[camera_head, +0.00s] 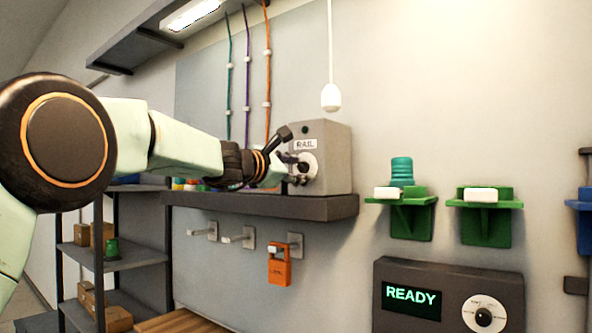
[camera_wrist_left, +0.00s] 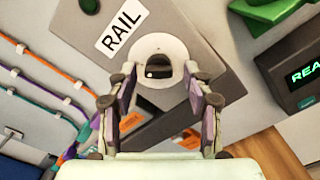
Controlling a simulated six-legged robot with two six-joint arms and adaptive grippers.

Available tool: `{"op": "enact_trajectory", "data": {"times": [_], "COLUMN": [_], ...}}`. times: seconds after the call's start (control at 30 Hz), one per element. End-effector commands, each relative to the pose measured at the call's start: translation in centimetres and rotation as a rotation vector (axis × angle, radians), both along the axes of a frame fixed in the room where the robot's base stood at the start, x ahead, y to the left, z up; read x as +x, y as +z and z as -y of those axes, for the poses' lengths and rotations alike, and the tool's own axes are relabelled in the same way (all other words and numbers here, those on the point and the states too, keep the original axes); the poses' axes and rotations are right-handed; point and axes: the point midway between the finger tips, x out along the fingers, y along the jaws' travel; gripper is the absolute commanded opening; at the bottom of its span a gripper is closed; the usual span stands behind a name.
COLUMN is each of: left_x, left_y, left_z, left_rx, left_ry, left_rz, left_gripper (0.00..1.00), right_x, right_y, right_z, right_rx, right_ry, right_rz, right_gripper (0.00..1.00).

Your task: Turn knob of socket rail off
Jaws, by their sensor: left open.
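The socket rail is a grey box labelled RAIL (camera_head: 335,160) on a dark wall shelf in the head view. Its knob, with a round white dial (camera_head: 309,170), is on the front face. In the left wrist view, the dark knob (camera_wrist_left: 158,68) sits at the centre of the white dial. My left gripper (camera_head: 288,164) reaches in from the left, close in front of the dial. In the left wrist view, the open fingers (camera_wrist_left: 160,82) stand on either side of the knob; I cannot tell whether they touch it. My right gripper is not in view.
The dark shelf (camera_head: 260,205) runs under the box. An orange tag (camera_head: 279,270) hangs from a hook below. Two green brackets (camera_head: 487,224) and a READY panel (camera_head: 448,300) with another knob are at right. A white pull cord (camera_head: 331,97) hangs above the box.

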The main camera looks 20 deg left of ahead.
Motion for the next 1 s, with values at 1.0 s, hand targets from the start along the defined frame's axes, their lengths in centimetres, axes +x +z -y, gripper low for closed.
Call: {"op": "enact_trajectory", "data": {"times": [1.0], "left_x": [-10.8], "left_y": [0.1], "left_z": [-4.0], "left_rx": [-0.001], "left_ry": [-0.001], "left_rz": [0.000], "left_gripper": [0.51], "right_x": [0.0], "right_y": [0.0], "right_z": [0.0], "right_rx": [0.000], "right_ry": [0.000], "right_rz": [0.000], "right_gripper": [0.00]}}
